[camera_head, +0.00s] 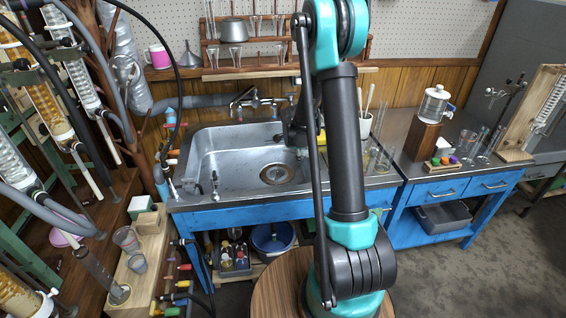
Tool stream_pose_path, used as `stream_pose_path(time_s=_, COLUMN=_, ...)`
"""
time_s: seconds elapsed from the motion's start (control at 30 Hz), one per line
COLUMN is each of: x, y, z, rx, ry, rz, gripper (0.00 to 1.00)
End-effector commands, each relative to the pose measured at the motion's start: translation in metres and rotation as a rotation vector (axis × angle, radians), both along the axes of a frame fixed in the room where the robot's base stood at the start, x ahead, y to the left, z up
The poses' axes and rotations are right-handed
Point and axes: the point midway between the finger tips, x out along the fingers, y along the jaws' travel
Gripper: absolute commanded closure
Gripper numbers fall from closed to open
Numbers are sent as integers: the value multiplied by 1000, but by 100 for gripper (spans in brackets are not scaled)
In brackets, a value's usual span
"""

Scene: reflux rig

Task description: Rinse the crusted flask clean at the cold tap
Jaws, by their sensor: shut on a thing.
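The sink (232,150) is a steel basin set in a blue bench, with a round drain (277,174) and no standing water that I can make out. The tap (251,100) is mounted at its back edge, and its spout points left over the basin. My gripper (297,143) is over the right part of the sink, right of the tap spout, partly behind my own arm. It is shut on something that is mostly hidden. A small pale bit shows by the fingers, too small to identify. I cannot clearly make out the crusted flask.
A wooden shelf (232,72) with glassware is behind the sink. Glass tubes and a white pot (361,125) stand right of it. Hoses and condensers crowd the left. Floor (480,262) is clear at right.

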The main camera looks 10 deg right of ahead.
Motion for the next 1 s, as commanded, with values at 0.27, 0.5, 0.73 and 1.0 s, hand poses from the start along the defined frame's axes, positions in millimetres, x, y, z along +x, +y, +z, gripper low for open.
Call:
stream_pose_path(time_s=0.27, x=0, y=0, z=0, rx=-11, ry=5, rz=0, gripper=100)
stream_pose_path(time_s=0.5, x=0, y=0, z=0, rx=-22, ry=9, rz=0, gripper=100)
stream_pose_path(time_s=0.73, x=0, y=0, z=-1, rx=-32, ry=13, rz=0, gripper=100)
stream_pose_path(time_s=1.0, x=0, y=0, z=-1, rx=-44, ry=18, rz=0, gripper=100)
